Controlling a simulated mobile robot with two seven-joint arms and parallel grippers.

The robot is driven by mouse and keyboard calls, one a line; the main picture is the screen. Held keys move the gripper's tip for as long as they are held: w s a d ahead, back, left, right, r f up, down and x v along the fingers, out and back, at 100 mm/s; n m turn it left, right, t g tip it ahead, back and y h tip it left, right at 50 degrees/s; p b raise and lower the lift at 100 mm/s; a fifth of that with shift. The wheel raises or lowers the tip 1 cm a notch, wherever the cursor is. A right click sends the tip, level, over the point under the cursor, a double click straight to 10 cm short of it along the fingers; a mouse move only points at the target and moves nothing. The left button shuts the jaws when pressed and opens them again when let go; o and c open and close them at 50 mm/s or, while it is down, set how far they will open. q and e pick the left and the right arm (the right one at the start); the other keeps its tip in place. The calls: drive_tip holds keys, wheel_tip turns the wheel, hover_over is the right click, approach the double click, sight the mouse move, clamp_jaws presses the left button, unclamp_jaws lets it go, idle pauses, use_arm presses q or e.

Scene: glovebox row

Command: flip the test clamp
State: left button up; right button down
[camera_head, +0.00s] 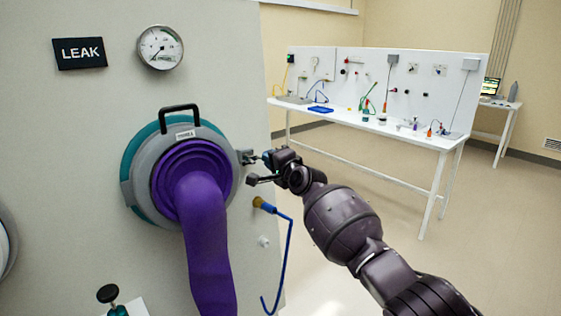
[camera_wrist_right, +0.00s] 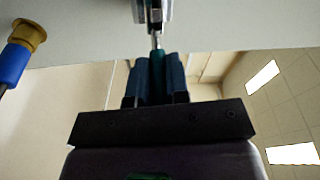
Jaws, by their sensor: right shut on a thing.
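The test clamp (camera_head: 247,157) is a small metal toggle on the right rim of the round glove port (camera_head: 130,180). Its metal body (camera_wrist_right: 153,12) shows at the top of the right wrist view, with a thin lever coming down toward my fingers. My right gripper (camera_head: 268,158) is beside the port's right edge. It is shut on the lever's teal end, seen between the dark fingers (camera_wrist_right: 157,75) in the right wrist view. The fingers hide most of the grip. My left gripper is in neither view.
A purple glove (camera_head: 205,230) hangs from the port. A black handle (camera_head: 178,112) tops the ring. A yellow-and-blue fitting (camera_head: 264,205) with a blue hose is just below my gripper. A gauge (camera_head: 160,47) and LEAK sign (camera_head: 79,53) are above. A white bench (camera_head: 385,125) stands behind.

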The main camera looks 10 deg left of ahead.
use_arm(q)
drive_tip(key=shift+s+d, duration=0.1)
use_arm(e)
drive_tip(key=shift+f, duration=0.1)
idle(0.3)
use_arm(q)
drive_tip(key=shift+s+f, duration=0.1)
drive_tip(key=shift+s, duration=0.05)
use_arm(e)
drive_tip(key=c, duration=1.1)
unclamp_jaws()
drive_tip(key=shift+s+d, duration=0.1)
use_arm(q)
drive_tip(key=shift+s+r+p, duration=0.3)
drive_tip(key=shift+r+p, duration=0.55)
drive_tip(key=shift+p, duration=0.5)
use_arm(e)
drive_tip(key=v, duration=1)
drive_tip(key=shift+s+d, duration=0.2)
drive_tip(key=shift+s, duration=0.05)
